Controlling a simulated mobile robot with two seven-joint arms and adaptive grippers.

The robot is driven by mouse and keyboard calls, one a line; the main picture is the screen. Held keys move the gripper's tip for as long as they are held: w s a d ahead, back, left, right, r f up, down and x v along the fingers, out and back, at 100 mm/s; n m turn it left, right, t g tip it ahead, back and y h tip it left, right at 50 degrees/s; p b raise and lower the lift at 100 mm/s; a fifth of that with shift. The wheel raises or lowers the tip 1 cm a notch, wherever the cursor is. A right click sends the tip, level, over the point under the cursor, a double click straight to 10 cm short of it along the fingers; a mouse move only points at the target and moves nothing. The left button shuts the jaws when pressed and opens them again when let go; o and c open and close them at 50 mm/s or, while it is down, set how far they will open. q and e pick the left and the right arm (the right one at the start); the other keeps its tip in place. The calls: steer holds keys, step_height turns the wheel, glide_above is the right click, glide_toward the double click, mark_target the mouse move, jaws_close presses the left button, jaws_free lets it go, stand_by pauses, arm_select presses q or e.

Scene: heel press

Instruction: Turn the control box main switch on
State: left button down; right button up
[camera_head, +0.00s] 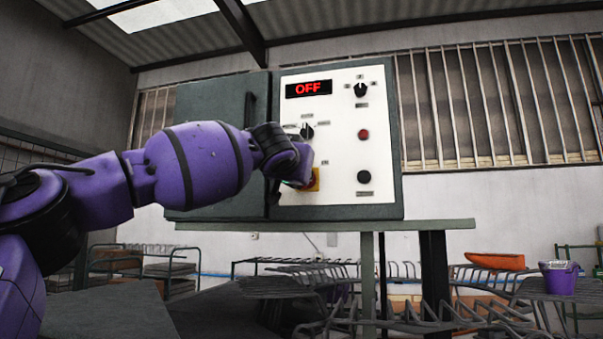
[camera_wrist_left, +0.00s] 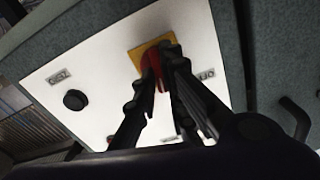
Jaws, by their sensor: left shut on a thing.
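The control box (camera_head: 350,135) is a dark green cabinet with a white panel. Its display (camera_head: 308,89) reads OFF in red. The main switch is a red handle on a yellow plate (camera_head: 314,181) at the panel's lower left, mostly hidden behind my gripper in the head view. My left gripper (camera_head: 294,175) reaches it from the left. In the left wrist view the fingers of my left gripper (camera_wrist_left: 162,80) are shut on the red handle (camera_wrist_left: 150,72), in front of the yellow plate (camera_wrist_left: 146,52). My right gripper is not in view.
The panel also carries a black upper knob (camera_head: 360,90), a middle knob (camera_head: 307,132), a red button (camera_head: 364,134) and a black button (camera_head: 364,177). The box stands on a green shelf (camera_head: 430,225). Wire racks, an orange item (camera_head: 495,261) and a purple bucket (camera_head: 560,277) are below right.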

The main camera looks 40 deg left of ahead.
arm_select(q)
steer(key=shift+d+m+p, duration=0.1)
steer(key=shift+m+p, duration=0.4)
steer(key=shift+m, duration=2.7)
steer(key=c, duration=1.8)
jaws_free()
steer(key=v, duration=1.2)
